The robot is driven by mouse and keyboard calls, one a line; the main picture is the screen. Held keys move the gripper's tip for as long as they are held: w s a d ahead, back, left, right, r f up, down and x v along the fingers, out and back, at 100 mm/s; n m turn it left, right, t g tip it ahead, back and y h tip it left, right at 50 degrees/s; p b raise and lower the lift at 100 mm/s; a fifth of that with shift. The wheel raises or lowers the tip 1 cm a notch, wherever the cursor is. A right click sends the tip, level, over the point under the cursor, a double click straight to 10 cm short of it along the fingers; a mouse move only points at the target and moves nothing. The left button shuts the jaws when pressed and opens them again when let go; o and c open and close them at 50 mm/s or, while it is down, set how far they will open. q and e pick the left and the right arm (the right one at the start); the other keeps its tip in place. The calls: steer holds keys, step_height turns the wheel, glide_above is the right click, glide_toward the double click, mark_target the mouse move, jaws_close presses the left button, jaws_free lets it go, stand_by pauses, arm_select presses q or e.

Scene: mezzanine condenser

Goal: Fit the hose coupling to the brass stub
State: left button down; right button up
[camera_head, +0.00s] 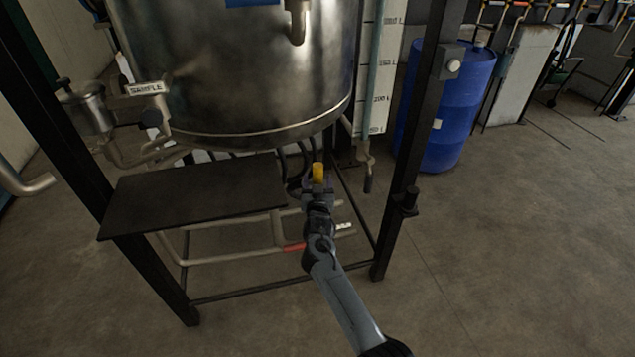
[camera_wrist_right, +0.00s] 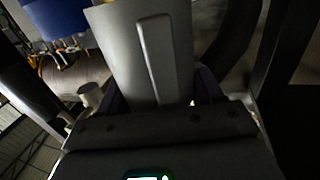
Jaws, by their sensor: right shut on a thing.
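My right gripper (camera_head: 318,188) is raised under the right front of the steel vessel, at the end of my arm coming up from the bottom of the head view. It is shut. A short yellow cylinder (camera_head: 318,172) stands upright at its fingertips and looks like the hose coupling in its grip. A dark hose (camera_wrist_right: 236,42) curves past the gripper in the right wrist view. That view is mostly filled by the gripper's own grey parts, which hide the grip. I cannot make out the brass stub for certain in either view. My left gripper is not in view.
The steel vessel (camera_head: 235,70) hangs in a black frame, whose right post (camera_head: 413,130) stands close to my right arm. A dark shelf (camera_head: 195,197) lies to the left of the gripper. A small valve (camera_head: 366,160) hangs to the right. A blue drum (camera_head: 450,105) stands behind.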

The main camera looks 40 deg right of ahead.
steer(key=shift+f+b, duration=0.65)
steer(key=shift+f, duration=0.35)
